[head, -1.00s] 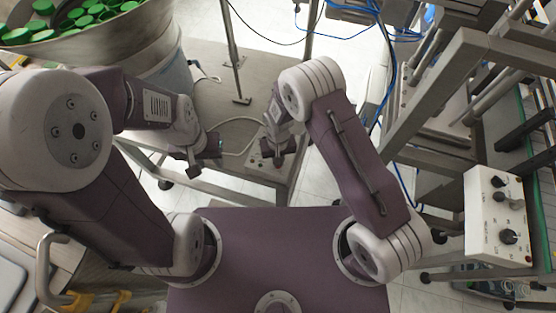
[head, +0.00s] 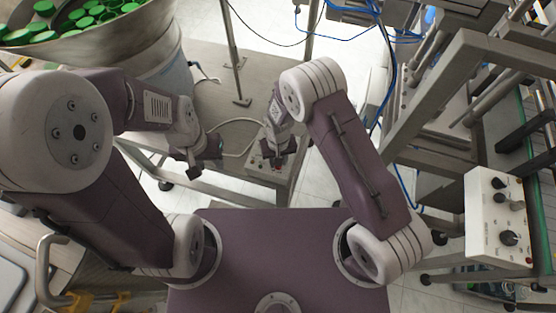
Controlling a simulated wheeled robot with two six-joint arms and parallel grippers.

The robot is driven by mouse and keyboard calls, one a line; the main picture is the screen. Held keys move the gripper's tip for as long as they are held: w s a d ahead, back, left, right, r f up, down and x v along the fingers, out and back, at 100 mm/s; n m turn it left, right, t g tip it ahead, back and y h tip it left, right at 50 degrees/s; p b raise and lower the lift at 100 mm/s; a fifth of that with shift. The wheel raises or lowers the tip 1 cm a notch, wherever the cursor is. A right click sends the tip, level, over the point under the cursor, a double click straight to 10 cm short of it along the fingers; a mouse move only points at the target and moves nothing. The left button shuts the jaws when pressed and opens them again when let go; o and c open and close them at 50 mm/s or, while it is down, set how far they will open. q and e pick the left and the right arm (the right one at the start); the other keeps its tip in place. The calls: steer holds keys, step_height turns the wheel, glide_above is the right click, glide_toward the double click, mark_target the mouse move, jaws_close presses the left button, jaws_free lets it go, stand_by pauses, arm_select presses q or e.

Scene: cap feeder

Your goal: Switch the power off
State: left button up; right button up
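A small grey control box (head: 262,167) with little buttons, some of them red, sits at the front edge of the feeder's metal table. My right gripper (head: 276,152) points down right over this box and hides part of its top. I cannot tell whether it touches the box or how far its fingers are apart. My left gripper (head: 203,156) is left of the box, at the table's front edge, with its dark fingers apart and nothing seen between them. Which control is the power switch is too small to tell.
A metal bowl (head: 120,38) of green caps (head: 45,37) stands at the upper left. A white cable (head: 238,146) runs over the table (head: 215,100) between my grippers. A white box with black knobs (head: 488,222) and a metal frame (head: 425,105) stand at the right.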

step_height(320, 180, up, 9)
steer(key=shift+b, duration=0.45)
